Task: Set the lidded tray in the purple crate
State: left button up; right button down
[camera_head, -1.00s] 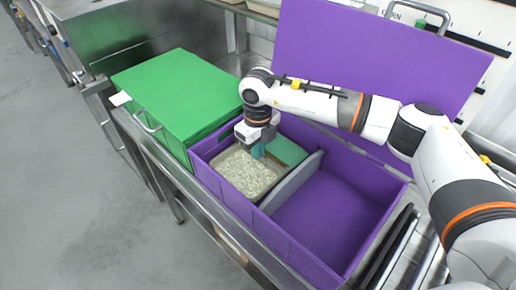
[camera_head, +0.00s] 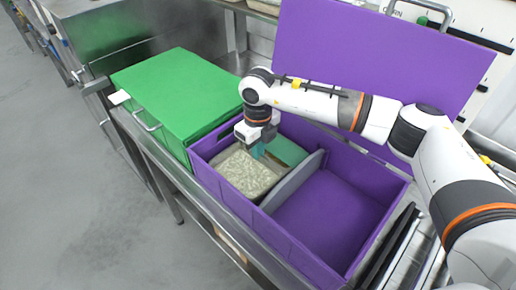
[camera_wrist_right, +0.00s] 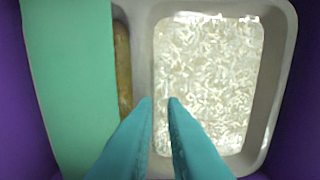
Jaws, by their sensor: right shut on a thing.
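The grey tray (camera_head: 245,172) with white rice showing is inside the left compartment of the open purple crate (camera_head: 335,215). The right wrist view shows the tray (camera_wrist_right: 281,100) from above, with rice in one section and something brown in a narrow one. I cannot make out a lid clearly. My right gripper (camera_head: 258,151) reaches down into that compartment. Its teal fingers (camera_wrist_right: 161,100) are shut on the tray's wall between the sections. A flat green piece (camera_head: 287,151) lies beside the fingers, over the tray's other side or next to it. My left gripper is out of view.
A grey divider (camera_head: 293,182) splits the crate, and its right compartment is empty. The purple lid (camera_head: 375,65) stands open behind. A closed green crate (camera_head: 175,90) stands close on the left. Purple walls are near the tray on both sides.

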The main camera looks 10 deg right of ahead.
jog(key=c, duration=1.4)
grip_release()
jog(key=shift+o, duration=0.3)
jog(key=o, duration=0.4)
jog(key=shift+r+p, duration=1.95)
jog(key=shift+r, duration=2.1)
